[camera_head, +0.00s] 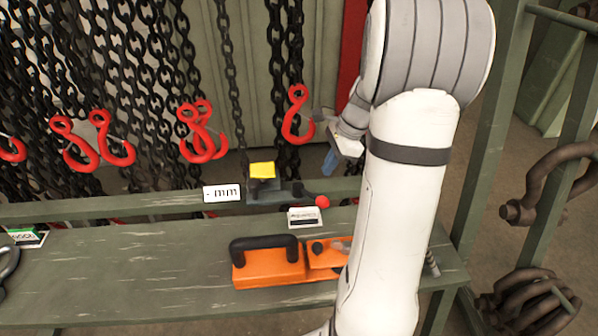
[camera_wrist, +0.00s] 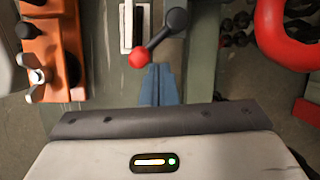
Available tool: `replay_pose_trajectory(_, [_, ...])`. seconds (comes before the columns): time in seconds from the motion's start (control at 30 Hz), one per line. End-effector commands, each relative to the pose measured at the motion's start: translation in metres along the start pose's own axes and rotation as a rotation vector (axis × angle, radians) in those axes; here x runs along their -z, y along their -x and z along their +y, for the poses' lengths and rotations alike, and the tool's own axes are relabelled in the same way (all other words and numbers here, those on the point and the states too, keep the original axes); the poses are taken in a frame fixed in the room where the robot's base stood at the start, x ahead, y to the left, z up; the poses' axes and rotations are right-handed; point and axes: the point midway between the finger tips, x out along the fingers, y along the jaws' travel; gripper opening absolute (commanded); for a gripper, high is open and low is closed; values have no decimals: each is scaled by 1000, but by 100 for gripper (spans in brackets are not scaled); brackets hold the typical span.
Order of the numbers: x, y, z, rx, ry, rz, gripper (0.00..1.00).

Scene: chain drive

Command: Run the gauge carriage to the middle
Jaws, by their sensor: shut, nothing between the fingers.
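The gauge carriage (camera_head: 262,190), a dark block with a yellow top (camera_head: 262,169), sits on the long grey-green rail (camera_head: 130,205). A dark lever with a red ball knob (camera_head: 322,201) sticks out to its right; in the wrist view the red knob (camera_wrist: 138,58) and its dark arm (camera_wrist: 160,37) show close up. My gripper (camera_head: 330,160) is above and behind the knob in the head view. Its blue fingers (camera_wrist: 160,75) are shut and empty, their tips close beside the knob in the wrist view. I cannot tell whether they touch it.
A white "- mm" readout (camera_head: 221,193) is left of the carriage. A small white labelled box (camera_head: 305,217) and an orange tool with black handle (camera_head: 268,265) are on the bench (camera_head: 130,270). Black chains with red hooks (camera_head: 297,115) hang behind, one near my gripper.

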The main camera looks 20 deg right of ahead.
Motion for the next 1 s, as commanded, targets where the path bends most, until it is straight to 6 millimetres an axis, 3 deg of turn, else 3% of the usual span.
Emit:
replay_pose_trajectory(0.1, [15,-7,-6,3,-85,-21,0])
replay_pose_trajectory(0.27, [18,-20,-8,3,-108,-26,0])
replay_pose_trajectory(0.7, [15,-94,-8,2,-104,-25,0])
replay_pose_trajectory(1.0, [14,-108,-9,4,-101,-24,0])
